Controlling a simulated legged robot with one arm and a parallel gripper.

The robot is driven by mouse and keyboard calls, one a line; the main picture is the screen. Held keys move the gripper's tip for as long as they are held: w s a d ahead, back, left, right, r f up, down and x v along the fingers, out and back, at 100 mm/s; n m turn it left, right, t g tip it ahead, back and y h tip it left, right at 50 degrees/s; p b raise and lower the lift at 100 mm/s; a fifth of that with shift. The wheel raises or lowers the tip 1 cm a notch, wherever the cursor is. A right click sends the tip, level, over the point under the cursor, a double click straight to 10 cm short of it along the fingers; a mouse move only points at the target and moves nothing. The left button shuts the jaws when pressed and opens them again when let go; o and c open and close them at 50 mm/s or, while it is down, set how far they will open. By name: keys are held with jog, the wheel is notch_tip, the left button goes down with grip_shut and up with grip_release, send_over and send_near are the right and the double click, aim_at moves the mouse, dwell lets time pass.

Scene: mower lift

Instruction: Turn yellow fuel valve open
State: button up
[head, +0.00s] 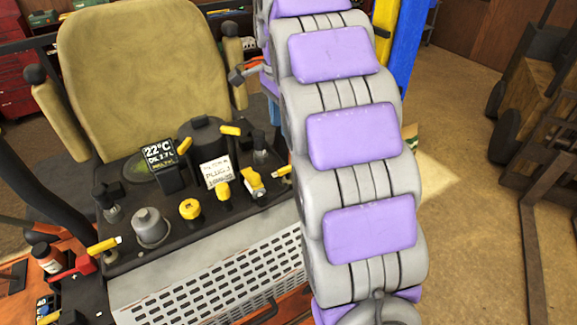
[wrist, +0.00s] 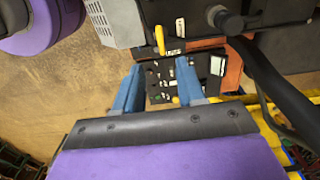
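Several yellow controls stand on the dark mower panel (head: 205,235) in the head view. They include a yellow round knob (head: 190,208), a yellow cap (head: 223,191) and a yellow-and-white valve-like fitting (head: 253,183). I cannot tell for certain which is the fuel valve. In the wrist view, my gripper (wrist: 160,65) has two blue fingers spread apart with nothing held between them. A yellow handle (wrist: 160,40) shows just beyond the fingertips, apart from them as far as I can see. My gripper cannot be made out in the head view.
A tan seat (head: 145,65) rises behind the panel. A perforated grey cover (head: 215,275) lies in front. A blue post (head: 405,45) stands behind my arm. A dark pallet-truck-like frame (head: 545,130) stands at right, with open brown floor (head: 465,230) between.

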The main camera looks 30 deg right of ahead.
notch_tip(320, 180, down, 2)
jog(key=a, duration=0.2)
send_over(284, 168)
jog(key=d, duration=0.4)
jog(key=f, duration=0.7)
jog(key=shift+a+p, duration=0.25)
jog(key=shift+p, duration=0.1)
jog(key=a+f, duration=0.2)
jog(key=f, duration=0.1)
jog(key=a+f, duration=0.3)
jog(key=shift+p, duration=0.35)
jog(key=d, duration=0.4)
jog(key=shift+d+f, duration=0.3)
jog(key=shift+f, duration=0.05)
jog(key=shift+d, duration=0.15)
jog(key=shift+c, duration=0.8)
jog(key=a, duration=0.3)
jog(key=shift+a+r, duration=0.15)
jog(key=shift+a, duration=0.2)
grip_shut()
jog(key=shift+d, duration=0.1)
jog(key=shift+d, duration=0.1)
